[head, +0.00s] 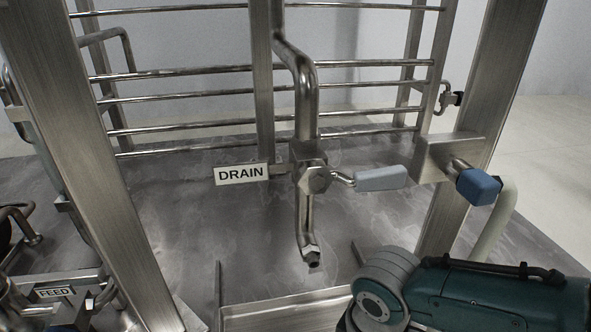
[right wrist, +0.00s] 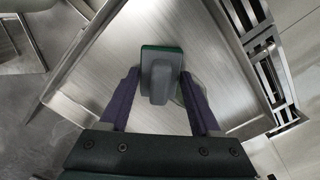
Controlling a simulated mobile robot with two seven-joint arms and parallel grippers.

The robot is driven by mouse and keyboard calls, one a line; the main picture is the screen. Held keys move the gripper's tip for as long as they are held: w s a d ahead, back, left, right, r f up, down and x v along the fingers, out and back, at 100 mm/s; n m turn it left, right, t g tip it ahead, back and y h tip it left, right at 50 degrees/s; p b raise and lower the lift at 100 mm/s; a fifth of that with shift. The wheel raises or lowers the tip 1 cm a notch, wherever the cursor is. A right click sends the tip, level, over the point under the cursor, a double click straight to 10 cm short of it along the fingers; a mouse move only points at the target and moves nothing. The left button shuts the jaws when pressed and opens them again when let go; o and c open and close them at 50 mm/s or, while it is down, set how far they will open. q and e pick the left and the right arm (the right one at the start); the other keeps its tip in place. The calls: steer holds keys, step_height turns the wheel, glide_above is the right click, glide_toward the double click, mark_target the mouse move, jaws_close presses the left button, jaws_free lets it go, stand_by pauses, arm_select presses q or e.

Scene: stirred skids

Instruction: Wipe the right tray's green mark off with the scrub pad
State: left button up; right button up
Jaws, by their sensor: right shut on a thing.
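The scrub pad (right wrist: 161,50) shows in the right wrist view as a grey grip block with a thin green edge at its far side. My right gripper (right wrist: 159,80) has its purple fingers on either side of the grip and is shut on it. The pad is over a brushed metal tray (right wrist: 112,72); I cannot tell whether it touches the surface. No green mark shows on the bare tray; any under the pad is hidden. In the head view the tray's rim (head: 285,305) shows at the bottom edge. My left gripper is in neither view.
A drain pipe (head: 306,220) with a grey-handled valve (head: 380,179) and a DRAIN sign (head: 242,174) hangs above the tray. A steel post (head: 480,110) with a blue knob (head: 478,187) stands right. A FEED label (head: 55,293) is lower left. Slotted metalwork (right wrist: 262,45) borders the tray.

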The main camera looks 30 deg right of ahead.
steer(key=shift+w+a, duration=0.25)
steer(key=shift+a, duration=0.55)
steer(key=shift+w+a, duration=0.2)
steer(key=shift+a, duration=0.6)
steer(key=shift+w+a+b, duration=0.15)
steer(key=shift+a+b, duration=0.15)
steer(key=shift+a, duration=0.25)
steer(key=shift+w+a+b, duration=0.15)
steer(key=shift+w+a, duration=0.1)
steer(key=shift+a, duration=0.5)
steer(key=shift+w+a+b, duration=0.15)
steer(key=shift+w+a, duration=0.05)
steer(key=shift+a, duration=0.5)
steer(key=shift+w+a+f+b, duration=0.1)
steer(key=shift+w+a+b, duration=0.1)
steer(key=shift+a+b, duration=0.25)
steer(key=shift+w+a+f+b, duration=0.15)
steer(key=shift+a+b, duration=0.1)
steer(key=shift+a, duration=0.4)
steer(key=shift+w+a+r, duration=0.1)
steer(key=shift+w+a, duration=0.05)
steer(key=shift+a, duration=0.1)
